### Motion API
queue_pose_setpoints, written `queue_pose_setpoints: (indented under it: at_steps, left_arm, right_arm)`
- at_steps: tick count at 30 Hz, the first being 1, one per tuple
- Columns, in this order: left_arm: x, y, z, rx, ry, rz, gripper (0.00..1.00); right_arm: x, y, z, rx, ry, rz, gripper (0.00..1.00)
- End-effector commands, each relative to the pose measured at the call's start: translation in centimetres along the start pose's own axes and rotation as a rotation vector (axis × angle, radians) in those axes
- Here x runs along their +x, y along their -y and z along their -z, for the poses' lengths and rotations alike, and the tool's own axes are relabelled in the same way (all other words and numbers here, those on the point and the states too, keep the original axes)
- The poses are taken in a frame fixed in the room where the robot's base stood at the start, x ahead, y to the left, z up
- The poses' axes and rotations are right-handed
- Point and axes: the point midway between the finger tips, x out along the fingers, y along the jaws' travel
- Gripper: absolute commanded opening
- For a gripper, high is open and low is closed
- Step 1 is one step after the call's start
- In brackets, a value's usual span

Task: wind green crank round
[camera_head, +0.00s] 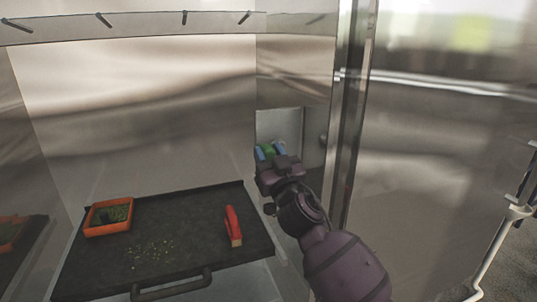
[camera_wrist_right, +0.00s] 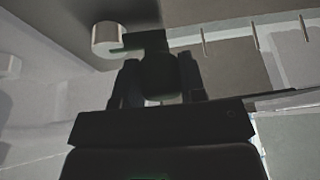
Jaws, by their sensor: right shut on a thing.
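The green crank (camera_head: 267,149) shows as a small green piece in front of a grey panel on the cabinet's right side. My right gripper (camera_head: 270,151) is shut on it, with a blue fingertip on each side. The rest of the crank is hidden behind the gripper. In the right wrist view the gripper (camera_wrist_right: 160,85) is dark, and a dark block (camera_wrist_right: 158,65) sits between its fingers. My left gripper is in neither view.
A dark tray (camera_head: 180,220) with a front handle holds an orange-rimmed box (camera_head: 108,217), a red-handled brush or scoop (camera_head: 232,225) and scattered grains. A steel door post (camera_head: 348,120) stands close right of my right gripper. A pale round knob (camera_wrist_right: 106,38) shows in the right wrist view.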

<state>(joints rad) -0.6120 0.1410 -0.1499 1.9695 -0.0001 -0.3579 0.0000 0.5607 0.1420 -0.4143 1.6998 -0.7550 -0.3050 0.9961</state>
Motion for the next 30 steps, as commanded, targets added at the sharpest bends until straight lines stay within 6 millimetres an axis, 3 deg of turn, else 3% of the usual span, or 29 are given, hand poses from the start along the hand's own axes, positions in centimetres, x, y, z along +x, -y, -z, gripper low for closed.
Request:
queue_pose_setpoints:
  at_steps: [30]
  left_arm:
    - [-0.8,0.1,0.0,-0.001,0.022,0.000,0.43]
  right_arm:
    - [-1.0,-0.3,-2.4,-0.529,0.029,0.223,0.14]
